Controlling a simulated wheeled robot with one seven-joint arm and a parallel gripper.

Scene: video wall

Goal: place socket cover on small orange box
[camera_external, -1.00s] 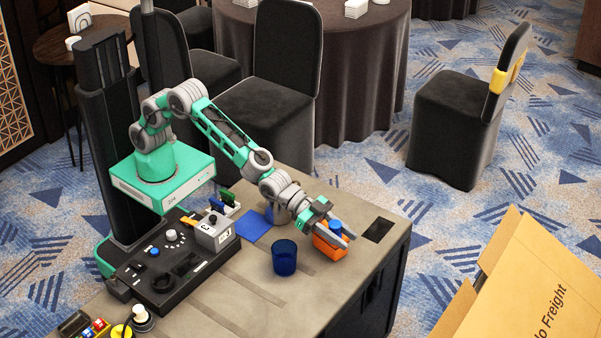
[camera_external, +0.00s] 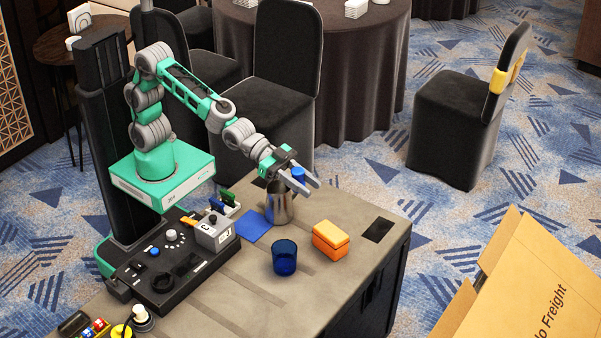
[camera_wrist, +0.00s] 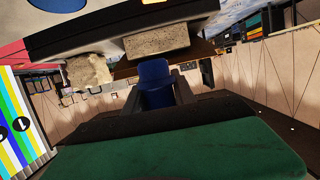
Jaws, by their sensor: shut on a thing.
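My gripper (camera_external: 303,182) is shut on a small blue piece (camera_external: 298,173), held up in the air above and beside the metal jug. I cannot tell for sure whether this blue piece is the socket cover. In the wrist view the blue piece (camera_wrist: 155,82) shows between the two dark fingers of my gripper (camera_wrist: 158,92). The small orange box (camera_external: 331,238) sits on the table to the lower right of my gripper. Its top is bare, and my gripper is well apart from it.
A metal jug (camera_external: 280,205) stands just below my gripper. A dark blue cup (camera_external: 285,258) stands left of the orange box, and a blue flat square (camera_external: 254,228) lies farther left. A black control panel (camera_external: 165,268) is at the left. A dark rectangle (camera_external: 379,230) marks the table's right end.

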